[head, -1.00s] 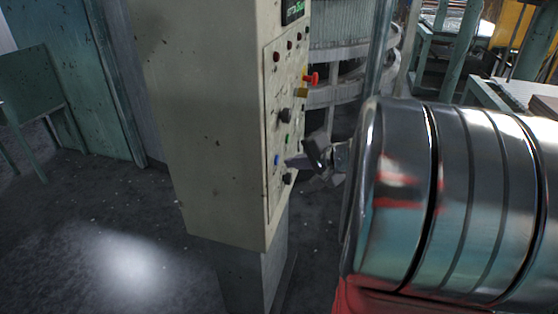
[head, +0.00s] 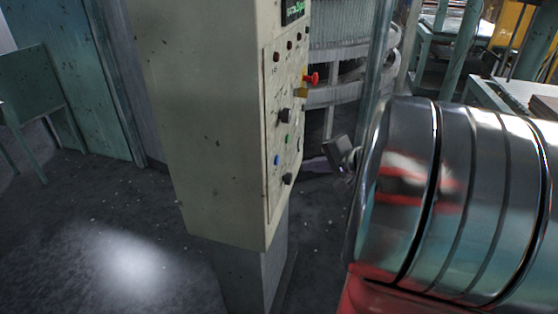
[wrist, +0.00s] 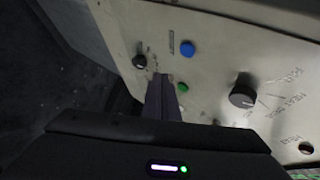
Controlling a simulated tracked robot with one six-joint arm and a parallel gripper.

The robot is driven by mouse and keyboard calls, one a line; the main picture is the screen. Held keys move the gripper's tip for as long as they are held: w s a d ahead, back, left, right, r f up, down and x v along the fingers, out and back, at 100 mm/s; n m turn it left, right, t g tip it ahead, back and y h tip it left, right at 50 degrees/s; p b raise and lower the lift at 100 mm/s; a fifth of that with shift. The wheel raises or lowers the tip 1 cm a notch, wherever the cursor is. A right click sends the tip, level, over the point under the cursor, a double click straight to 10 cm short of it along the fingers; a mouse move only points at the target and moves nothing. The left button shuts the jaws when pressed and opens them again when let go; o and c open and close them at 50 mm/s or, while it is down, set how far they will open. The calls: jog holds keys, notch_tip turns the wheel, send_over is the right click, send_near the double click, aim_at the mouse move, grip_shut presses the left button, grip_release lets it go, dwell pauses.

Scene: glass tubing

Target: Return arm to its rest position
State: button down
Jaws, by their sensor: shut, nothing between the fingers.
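My gripper (head: 308,167) is beside the lower right edge of the control cabinet (head: 205,130) in the head view. Its fingers point left towards the panel, and the cabinet's edge and my arm leave only part of it visible. In the wrist view the gripper (wrist: 160,82) is shut, with the fingers together and empty. The panel (wrist: 220,55) fills the upper right of that view. The fingertips overlap the panel near a green button (wrist: 182,87); whether they touch it I cannot tell.
The panel carries a blue button (wrist: 187,48), a black knob (wrist: 242,97), a smaller dark knob (wrist: 139,61) and a red button (head: 313,78) sticking out. A green chair (head: 30,95) stands at the left. The floor (head: 100,230) at the front left is clear.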

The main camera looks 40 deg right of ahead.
dwell(0.7)
jog(key=s+a+f+n+g+y, duration=0.1)
jog(key=s+a+f+n+g, duration=0.2)
jog(key=s+a, duration=0.35)
jog(key=s+a+f+n+g, duration=0.2)
jog(key=s+a+f+g, duration=0.15)
jog(key=a, duration=0.55)
jog(key=s+a+r+n, duration=0.2)
jog(key=a+n, duration=0.3)
jog(key=a, duration=0.3)
jog(key=s+a+r+n+h, duration=0.1)
jog(key=s+a+r+n, duration=0.1)
jog(key=a+r+n, duration=0.3)
jog(key=a+n, duration=0.1)
jog(key=a, duration=0.2)
jog(key=shift+a+h, duration=0.15)
jog(key=shift+h, duration=0.15)
jog(key=c, duration=2.5)
grip_release()
jog(key=shift+t, duration=0.25)
